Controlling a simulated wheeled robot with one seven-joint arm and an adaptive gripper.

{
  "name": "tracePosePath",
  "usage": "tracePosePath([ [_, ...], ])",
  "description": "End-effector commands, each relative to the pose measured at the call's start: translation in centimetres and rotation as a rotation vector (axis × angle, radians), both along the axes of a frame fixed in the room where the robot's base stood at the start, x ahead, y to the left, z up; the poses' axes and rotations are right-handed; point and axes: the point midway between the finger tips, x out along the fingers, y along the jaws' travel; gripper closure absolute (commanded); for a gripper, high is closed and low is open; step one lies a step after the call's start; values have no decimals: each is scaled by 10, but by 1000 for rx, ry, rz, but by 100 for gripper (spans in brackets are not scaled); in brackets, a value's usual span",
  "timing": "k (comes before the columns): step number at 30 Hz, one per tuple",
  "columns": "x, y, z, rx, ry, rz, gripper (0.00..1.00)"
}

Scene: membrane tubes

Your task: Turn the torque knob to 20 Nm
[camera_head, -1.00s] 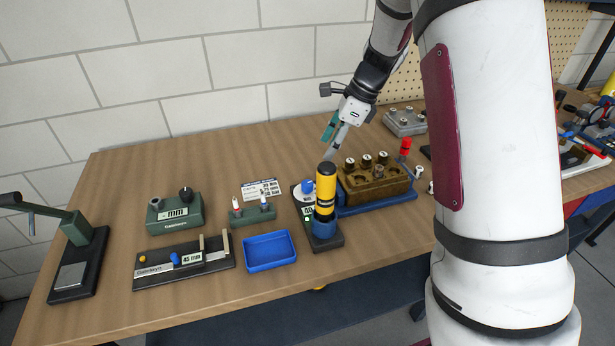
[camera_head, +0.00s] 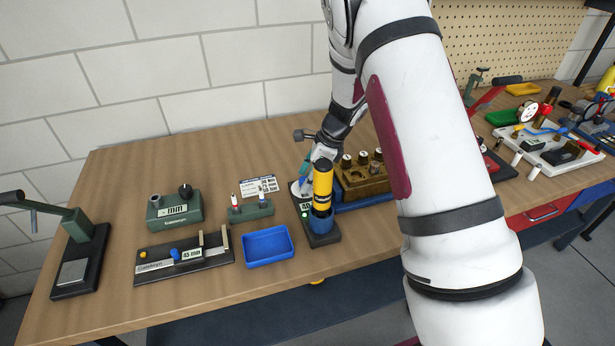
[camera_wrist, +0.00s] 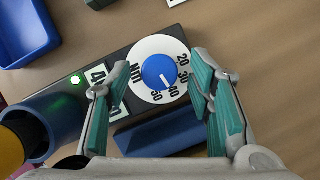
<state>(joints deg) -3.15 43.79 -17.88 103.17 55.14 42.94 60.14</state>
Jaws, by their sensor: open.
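The blue torque knob (camera_wrist: 158,72) sits on a white round dial (camera_wrist: 146,48) marked 20, 30, 40 and 50 Nm. Its white pointer line lies toward the 40 mark. The dial is on a dark base (camera_head: 321,235), with a display (camera_wrist: 98,74) reading about 40 and a lit green lamp (camera_wrist: 75,80) beside it. My gripper (camera_wrist: 160,70) is open above the dial, with one green-padded finger on each side of the knob and gaps between. In the head view my gripper (camera_head: 304,176) hides most of the knob.
A yellow-and-black tool (camera_head: 322,182) stands in a blue holder (camera_head: 321,220) on the same base, close to my gripper. A brown block (camera_head: 365,188) with several vials stands right. A blue tray (camera_head: 268,246) and green instruments (camera_head: 174,212) lie left.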

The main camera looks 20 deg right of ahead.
Motion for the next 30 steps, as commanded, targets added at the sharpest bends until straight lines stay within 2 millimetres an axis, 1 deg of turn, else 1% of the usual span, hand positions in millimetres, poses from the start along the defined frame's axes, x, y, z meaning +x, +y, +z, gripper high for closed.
tracePosePath([
  [8,0,1,-1,0,0,1,52],
  [9,0,1,-1,0,0,1,61],
  [11,0,1,-1,0,0,1,75],
  [12,0,1,-1,0,0,1,84],
  [14,0,1,-1,0,0,1,98],
  [15,0,1,-1,0,0,1,100],
  [23,1,0,-1,0,0,17,100],
  [30,3,0,-3,1,1,120,100],
])
